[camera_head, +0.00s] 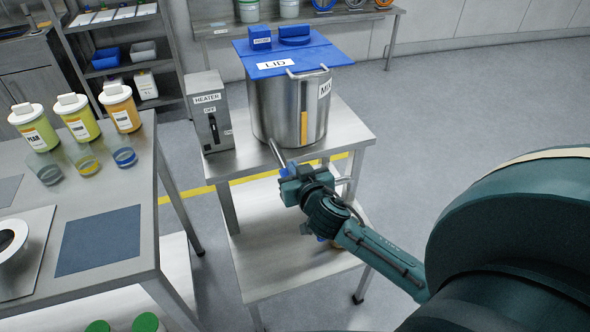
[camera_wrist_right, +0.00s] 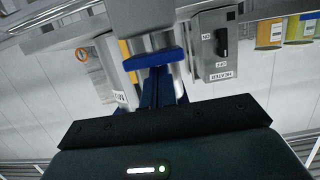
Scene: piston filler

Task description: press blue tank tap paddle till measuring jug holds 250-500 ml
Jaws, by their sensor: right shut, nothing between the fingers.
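The steel tank (camera_head: 285,105) with a blue lid (camera_head: 292,58) stands on a steel table. Its tap spout (camera_head: 277,152) sticks out at the front, just beyond my right gripper (camera_head: 287,171). In the right wrist view, a blue paddle bar (camera_wrist_right: 153,59) lies right at the tips of my shut, empty right gripper (camera_wrist_right: 160,75). The fingers look to be at or touching the paddle; I cannot tell if it is pressed. I cannot make out the measuring jug; my right arm covers much of the area below the tap. My left gripper is not in view.
A heater box (camera_head: 210,112) stands left of the tank; it also shows in the right wrist view (camera_wrist_right: 214,45). Jars (camera_head: 77,117) and glasses (camera_head: 82,158) stand on the left table beside a blue mat (camera_head: 98,240). The lower shelf (camera_head: 285,262) is mostly clear.

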